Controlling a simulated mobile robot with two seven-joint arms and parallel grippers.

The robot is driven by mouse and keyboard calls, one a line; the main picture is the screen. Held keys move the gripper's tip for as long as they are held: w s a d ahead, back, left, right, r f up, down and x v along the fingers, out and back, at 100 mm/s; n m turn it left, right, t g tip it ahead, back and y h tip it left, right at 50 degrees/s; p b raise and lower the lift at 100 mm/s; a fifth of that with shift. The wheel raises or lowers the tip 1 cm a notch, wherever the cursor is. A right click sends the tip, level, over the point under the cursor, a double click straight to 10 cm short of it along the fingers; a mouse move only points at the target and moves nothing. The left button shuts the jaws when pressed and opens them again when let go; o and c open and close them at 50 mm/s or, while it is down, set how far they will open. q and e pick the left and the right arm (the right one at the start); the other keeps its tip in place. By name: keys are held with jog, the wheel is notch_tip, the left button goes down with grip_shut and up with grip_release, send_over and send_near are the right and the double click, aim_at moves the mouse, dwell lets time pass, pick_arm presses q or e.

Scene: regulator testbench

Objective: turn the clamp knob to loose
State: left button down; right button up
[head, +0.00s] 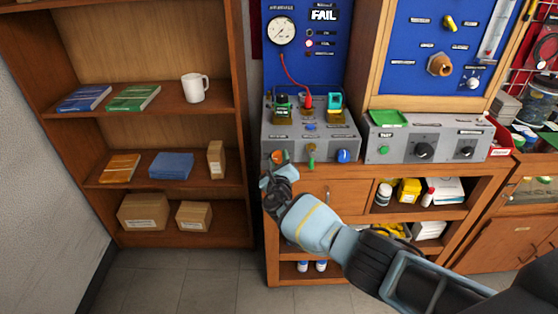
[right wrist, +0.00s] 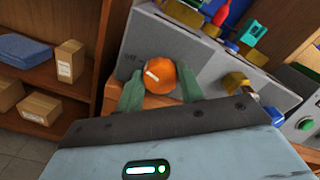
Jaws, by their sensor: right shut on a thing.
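The clamp knob (head: 278,156) appears to be the orange round knob at the left end of the front of the grey test fixture (head: 340,146). In the right wrist view the knob (right wrist: 166,73) shows a short white mark, slanting in the picture. My right gripper (head: 275,168) is at the knob, coming from the front. In the right wrist view its two green fingers (right wrist: 160,90) stand on either side of the knob, shut on it. The small labels around the knob are not readable. My left gripper is not in view.
A gauge panel (head: 305,60) with a FAIL sign stands behind. A grey box with black dials (head: 425,148) is to the right. Shelves (head: 150,118) stand left.

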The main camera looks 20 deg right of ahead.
jog(key=n, duration=0.3)
jog(key=shift+r+n, duration=0.1)
jog(key=shift+n, duration=0.2)
dwell(0.4)
jog(key=o, duration=0.7)
